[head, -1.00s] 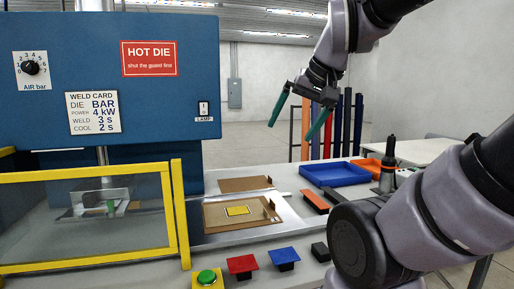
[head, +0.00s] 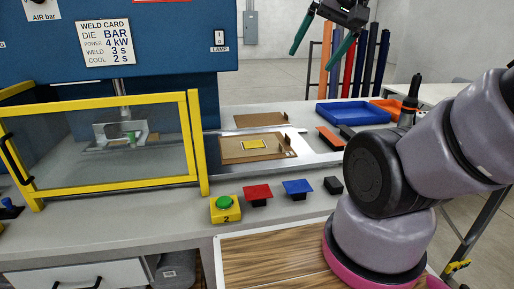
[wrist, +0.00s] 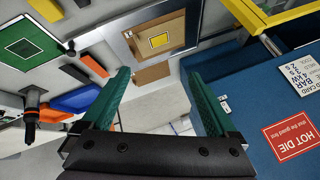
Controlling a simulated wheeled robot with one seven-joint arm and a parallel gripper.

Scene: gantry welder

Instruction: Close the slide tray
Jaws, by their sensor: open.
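The slide tray looks like the flat metal plate (head: 309,146) to the right of the yellow guard, lying out on the bench. A brown board (head: 235,153) with a yellow square patch (head: 256,145) lies on it. The wrist view shows the plate's grey edge (wrist: 131,43) and the yellow patch (wrist: 159,40) at top centre. My gripper (head: 314,57) is open and empty, raised above and behind the tray and well apart from it. Both green fingers (wrist: 156,67) are spread in the wrist view. Whether the tray has a handle is unclear.
The yellow-framed guard (head: 194,142) stands left of the tray before the blue welder (head: 170,60). A green button box (head: 226,210) and red (head: 257,193) and blue (head: 298,188) blocks sit in front. A blue bin (head: 352,113) stands right.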

